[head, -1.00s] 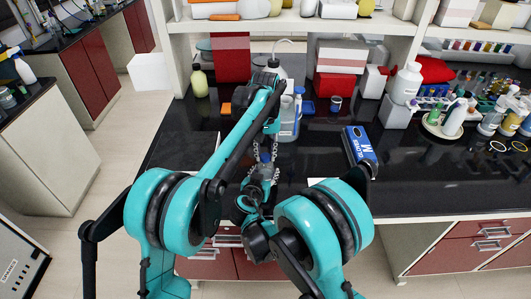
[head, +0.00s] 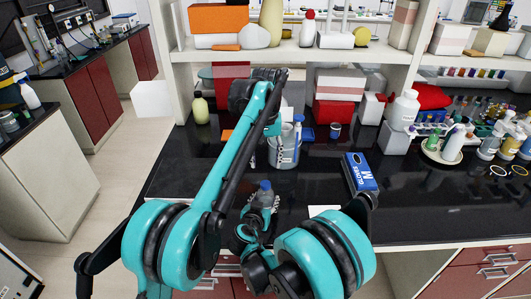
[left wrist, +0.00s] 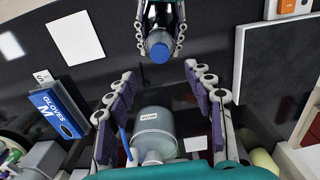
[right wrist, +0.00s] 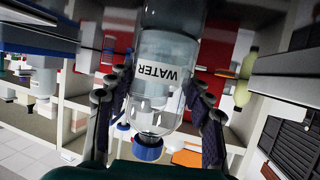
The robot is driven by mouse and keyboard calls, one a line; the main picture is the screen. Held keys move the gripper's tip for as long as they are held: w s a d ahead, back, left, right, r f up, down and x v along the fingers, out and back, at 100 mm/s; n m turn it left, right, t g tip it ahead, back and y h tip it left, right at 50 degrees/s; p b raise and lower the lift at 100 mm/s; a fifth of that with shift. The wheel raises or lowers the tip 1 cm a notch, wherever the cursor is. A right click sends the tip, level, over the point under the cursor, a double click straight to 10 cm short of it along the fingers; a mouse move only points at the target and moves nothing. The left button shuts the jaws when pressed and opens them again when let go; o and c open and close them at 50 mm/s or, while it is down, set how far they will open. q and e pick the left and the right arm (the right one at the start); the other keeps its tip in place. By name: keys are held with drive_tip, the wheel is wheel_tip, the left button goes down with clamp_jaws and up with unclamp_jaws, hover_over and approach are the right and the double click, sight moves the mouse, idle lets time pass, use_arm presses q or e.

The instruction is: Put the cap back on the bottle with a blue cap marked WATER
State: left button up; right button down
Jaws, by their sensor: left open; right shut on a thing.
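The WATER bottle is clear with a white label. It fills the middle of the right wrist view (right wrist: 165,45), neck towards the picture's bottom. My right gripper (right wrist: 155,78) is shut around its body. The blue cap (right wrist: 148,150) sits at the bottle's mouth; how firmly it is seated I cannot tell. In the head view the cap (head: 265,186) shows on top of the held bottle, above the bench's front part. My left gripper (left wrist: 158,72) is open and empty, apart from the cap (left wrist: 159,50), which shows beyond its fingertips. The left arm partly covers the bench in the head view.
A labelled grey container (head: 284,155) stands on the black bench behind the held bottle. A blue gloves box (head: 360,172) lies to the right. A white jug (head: 403,108) and several small bottles stand farther right. Shelves (head: 290,52) rise behind. The bench's front right is clear.

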use_arm(q)
drive_tip(key=shift+r, duration=1.5)
use_arm(e)
drive_tip(key=c, duration=0.6)
unclamp_jaws()
drive_tip(key=shift+s, duration=0.1)
drive_tip(key=v, duration=1.2)
